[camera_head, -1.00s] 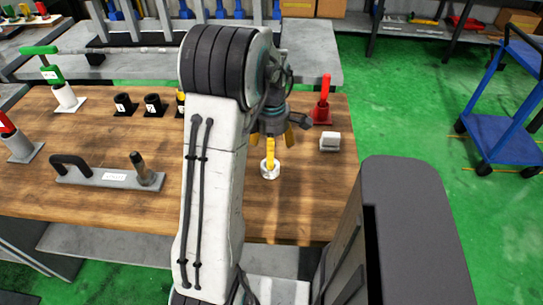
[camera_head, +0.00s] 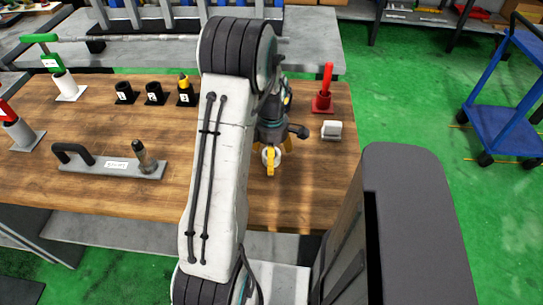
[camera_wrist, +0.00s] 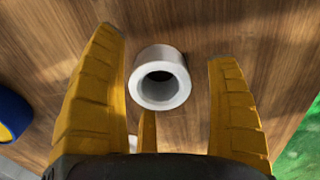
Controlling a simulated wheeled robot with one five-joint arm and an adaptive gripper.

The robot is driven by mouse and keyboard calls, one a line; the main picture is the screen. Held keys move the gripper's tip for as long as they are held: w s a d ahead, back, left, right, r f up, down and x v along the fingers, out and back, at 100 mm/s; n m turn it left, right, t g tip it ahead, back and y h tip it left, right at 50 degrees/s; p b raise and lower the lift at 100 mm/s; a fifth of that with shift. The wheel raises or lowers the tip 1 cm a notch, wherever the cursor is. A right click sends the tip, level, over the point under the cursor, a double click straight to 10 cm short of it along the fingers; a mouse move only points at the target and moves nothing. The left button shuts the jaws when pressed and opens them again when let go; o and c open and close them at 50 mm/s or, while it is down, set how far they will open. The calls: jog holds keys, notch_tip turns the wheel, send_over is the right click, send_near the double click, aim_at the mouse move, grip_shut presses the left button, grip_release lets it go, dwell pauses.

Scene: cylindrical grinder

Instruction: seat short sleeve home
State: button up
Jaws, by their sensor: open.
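The short sleeve is most likely the white ring-shaped sleeve (camera_wrist: 160,58) in the wrist view, with its dark bore facing the camera. In the wrist view my gripper (camera_wrist: 172,95) is open, with yellow fingers on the left and right of the sleeve and visible gaps on both sides. A third finger shows below it. The sleeve stands on the wooden table (camera_head: 215,215).
A white block (camera_head: 331,130) and a red post on a red base (camera_head: 323,98) stand to the right. A grey plate with a handle and a peg (camera_head: 110,167) lies left. Black numbered holders (camera_head: 154,93) stand behind. A blue round thing (camera_wrist: 10,115) is at the wrist view's left edge.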

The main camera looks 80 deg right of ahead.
jog(key=shift+c, duration=0.3)
jog(key=c, duration=1.3)
